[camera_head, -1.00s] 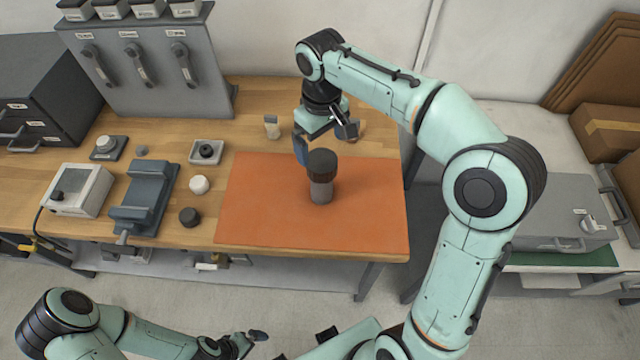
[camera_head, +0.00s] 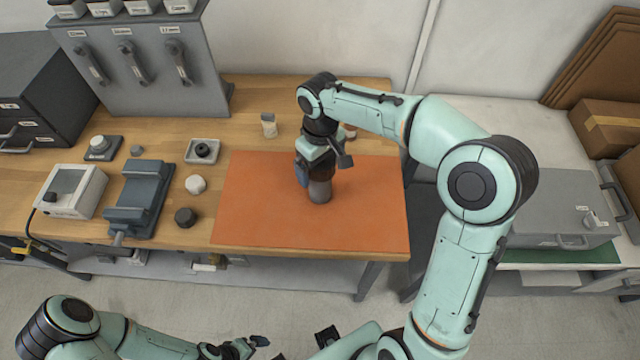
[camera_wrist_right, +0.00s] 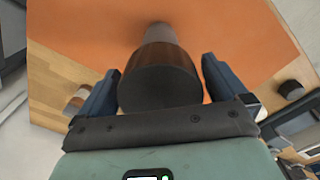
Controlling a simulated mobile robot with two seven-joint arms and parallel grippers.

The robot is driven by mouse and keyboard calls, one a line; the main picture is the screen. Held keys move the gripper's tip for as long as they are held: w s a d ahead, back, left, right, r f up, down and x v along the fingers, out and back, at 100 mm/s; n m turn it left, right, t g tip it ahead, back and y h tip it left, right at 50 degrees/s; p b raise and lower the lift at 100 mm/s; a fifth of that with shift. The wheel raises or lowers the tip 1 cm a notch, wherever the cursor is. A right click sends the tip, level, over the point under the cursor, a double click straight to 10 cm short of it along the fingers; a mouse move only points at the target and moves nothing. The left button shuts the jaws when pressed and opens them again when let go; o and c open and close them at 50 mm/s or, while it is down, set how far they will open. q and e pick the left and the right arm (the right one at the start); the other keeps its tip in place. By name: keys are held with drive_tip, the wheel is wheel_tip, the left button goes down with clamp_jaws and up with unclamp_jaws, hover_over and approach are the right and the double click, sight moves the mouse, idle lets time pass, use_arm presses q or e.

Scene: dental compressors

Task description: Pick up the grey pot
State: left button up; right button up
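The grey pot (camera_head: 320,190), a cylinder with a grey lower body and a dark brown-black upper part, stands upright on the orange mat (camera_head: 260,215). My right gripper (camera_head: 322,172) is over the pot from above and hides its top in the head view. In the right wrist view the pot's dark top (camera_wrist_right: 160,82) sits between the two blue fingers of my right gripper (camera_wrist_right: 161,88), which are apart, one on each side and close to it. I see no firm grip. My left gripper (camera_head: 268,346) is low at the bottom edge, empty, fingers apart.
Left of the mat are a white round piece (camera_head: 195,184), a black knob (camera_head: 186,217), a grey vise (camera_head: 138,199) and a white box (camera_head: 72,190). A small bottle (camera_head: 269,125) stands behind the mat. The mat around the pot is clear.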

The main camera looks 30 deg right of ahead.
drive_tip(key=c, duration=1.5)
drive_tip(key=shift+r, duration=0.1)
